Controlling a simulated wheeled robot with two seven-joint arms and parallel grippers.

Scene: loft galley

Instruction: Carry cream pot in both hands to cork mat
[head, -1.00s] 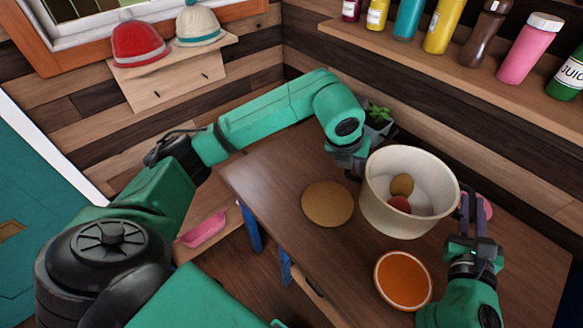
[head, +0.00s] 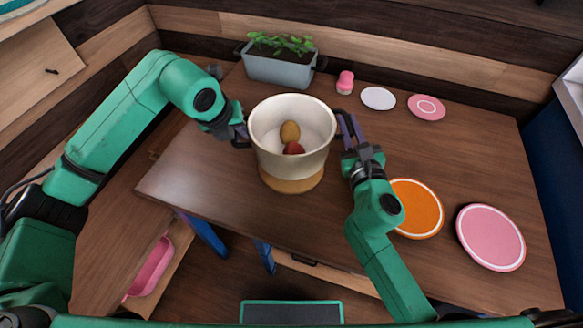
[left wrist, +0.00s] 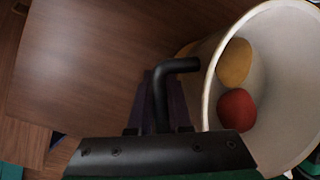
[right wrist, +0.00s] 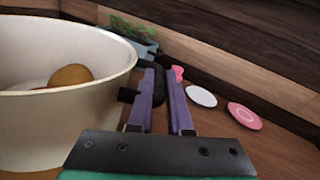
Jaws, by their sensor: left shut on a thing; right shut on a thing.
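The cream pot (head: 272,150) stands upright between my grippers, holding a brown egg-shaped item (head: 290,132) and a red one (head: 293,148). The round cork mat (head: 292,185) lies on the table directly below the pot, its front part showing. I cannot tell whether the pot touches it. My left gripper (head: 240,134) is shut on the pot's left handle, a black bent bar (left wrist: 165,75) in the left wrist view. My right gripper (head: 348,132) is shut on the right handle (right wrist: 128,95), which is partly hidden by the fingers in the right wrist view.
A grey planter (head: 280,68) stands behind the pot. A pink item (head: 345,82), a white disc (head: 378,98) and a pink disc (head: 427,107) lie at the back. An orange plate (head: 416,208) and a pink plate (head: 490,237) lie right. The table's left part is clear.

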